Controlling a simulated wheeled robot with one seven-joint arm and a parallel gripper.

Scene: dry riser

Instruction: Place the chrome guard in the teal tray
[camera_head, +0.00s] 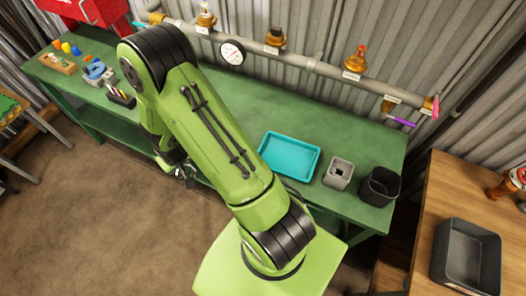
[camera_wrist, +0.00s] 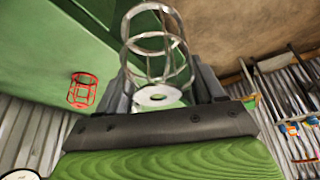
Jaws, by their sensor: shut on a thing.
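The chrome guard (camera_wrist: 170,94) is a silvery wire cage with a flat ring at its base, held between the fingers of my gripper (camera_wrist: 163,85) in the wrist view. In the head view my gripper (camera_head: 186,173) is mostly hidden behind my green arm, low near the front edge of the bench, with a bit of shiny wire showing. The teal tray (camera_head: 290,153) lies flat on the green bench, right of my arm, and looks empty. My gripper is to the left of the tray, apart from it.
A red wire guard (camera_wrist: 82,91) is on the green surface in the wrist view. A grey square holder (camera_head: 339,173) and a black bin (camera_head: 380,187) stand right of the tray. A pipe (camera_head: 310,66) with gauge and valves runs behind. Small items sit at the bench's left end.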

